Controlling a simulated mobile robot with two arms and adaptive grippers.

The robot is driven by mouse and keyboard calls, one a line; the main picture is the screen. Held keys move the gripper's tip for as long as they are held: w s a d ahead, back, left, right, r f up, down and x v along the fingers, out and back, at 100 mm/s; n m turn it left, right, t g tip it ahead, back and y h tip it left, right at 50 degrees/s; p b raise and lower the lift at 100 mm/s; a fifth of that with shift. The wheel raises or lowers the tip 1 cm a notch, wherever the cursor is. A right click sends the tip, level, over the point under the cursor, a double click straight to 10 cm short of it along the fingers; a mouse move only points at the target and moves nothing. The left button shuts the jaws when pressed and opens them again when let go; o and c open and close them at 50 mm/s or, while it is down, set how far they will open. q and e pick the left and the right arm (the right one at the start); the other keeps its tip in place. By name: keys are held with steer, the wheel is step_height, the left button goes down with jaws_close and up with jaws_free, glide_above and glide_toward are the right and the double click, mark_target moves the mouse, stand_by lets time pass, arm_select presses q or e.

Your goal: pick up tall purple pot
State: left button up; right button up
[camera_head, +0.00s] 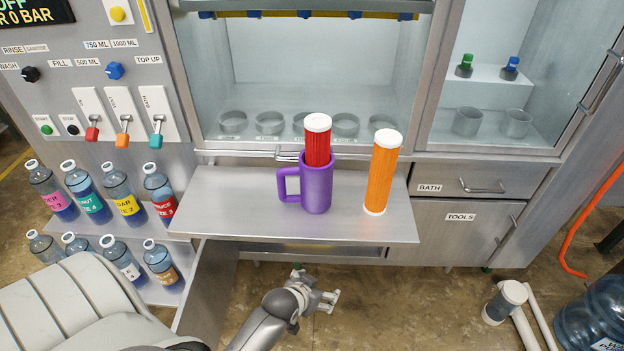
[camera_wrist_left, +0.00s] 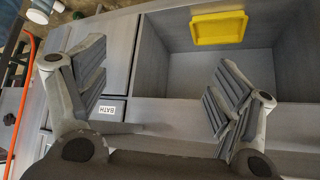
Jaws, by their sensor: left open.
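The tall purple pot (camera_head: 317,187), with a handle on its left side, stands upright on the grey pull-out shelf (camera_head: 240,205). A red cylinder with a white cap (camera_head: 318,145) rises from its mouth, seemingly standing inside it. My left gripper (camera_head: 328,300) is below and in front of the shelf's front edge, apart from the pot. In the left wrist view its two fingers (camera_wrist_left: 160,58) are spread with nothing between them. The pot does not show in that view. My right gripper is in neither view.
An orange cylinder with white caps (camera_head: 382,175) stands right of the pot on the shelf. Several labelled bottles (camera_head: 118,200) stand on racks at left. The wrist view shows a yellow tray (camera_wrist_left: 218,28) in a grey compartment and a BATH label (camera_wrist_left: 107,110).

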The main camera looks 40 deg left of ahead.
arm_select(q)
steer(key=w+a+r+n+t+p, duration=0.1)
steer(key=a+r, duration=0.1)
steer(key=r, duration=0.6)
steer(key=w+a+r+t+p, duration=0.1)
steer(key=w+a+r, duration=0.1)
steer(key=r, duration=0.6)
steer(key=n+t+y, duration=0.2)
steer(key=t+y, duration=0.1)
glide_toward(312, 190)
steer(key=w+f, duration=0.2)
steer(key=w, duration=0.1)
steer(key=x, duration=0.3)
steer(key=a+x, duration=0.1)
steer(key=x, duration=0.1)
steer(key=shift+d+r, duration=0.1)
steer(key=shift+r, duration=0.25)
steer(key=shift+p+x, duration=0.4)
steer(key=shift+x, duration=2)
steer(key=shift+w+a+f, duration=0.2)
steer(key=shift+w+f, duration=0.05)
steer(key=shift+f, duration=0.1)
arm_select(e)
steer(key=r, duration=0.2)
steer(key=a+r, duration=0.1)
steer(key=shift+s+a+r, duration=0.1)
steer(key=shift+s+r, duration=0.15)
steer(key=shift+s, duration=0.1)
arm_select(q)
steer(key=shift+c, duration=0.4)
